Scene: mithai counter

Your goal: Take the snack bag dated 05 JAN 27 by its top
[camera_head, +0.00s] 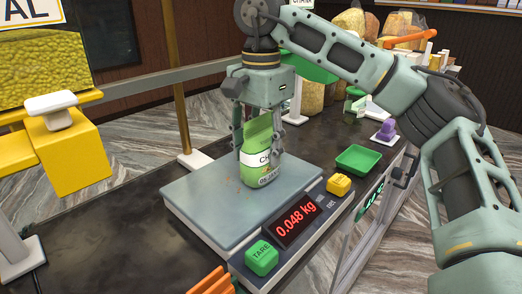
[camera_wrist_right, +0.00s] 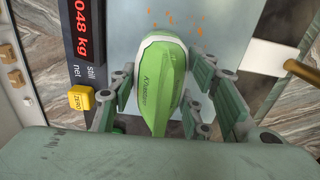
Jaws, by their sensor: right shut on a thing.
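A green and white snack bag (camera_head: 260,165) stands upright on the grey plate of the scale (camera_head: 190,198), towards its far right part. My right gripper (camera_head: 259,146) comes down from above and is shut on the bag's upper part, one finger on each side. In the right wrist view the bag (camera_wrist_right: 164,85) lies between the fingers of my right gripper (camera_wrist_right: 160,92). My left gripper is not in view.
The scale's red display (camera_head: 296,222) reads 0.048 kg, with a green TARE button (camera_head: 262,257) and a yellow button (camera_head: 339,184) beside it. A small green tray (camera_head: 358,159) and a purple object (camera_head: 384,131) stand to the right. The dark counter (camera_head: 100,235) is bare left of the scale.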

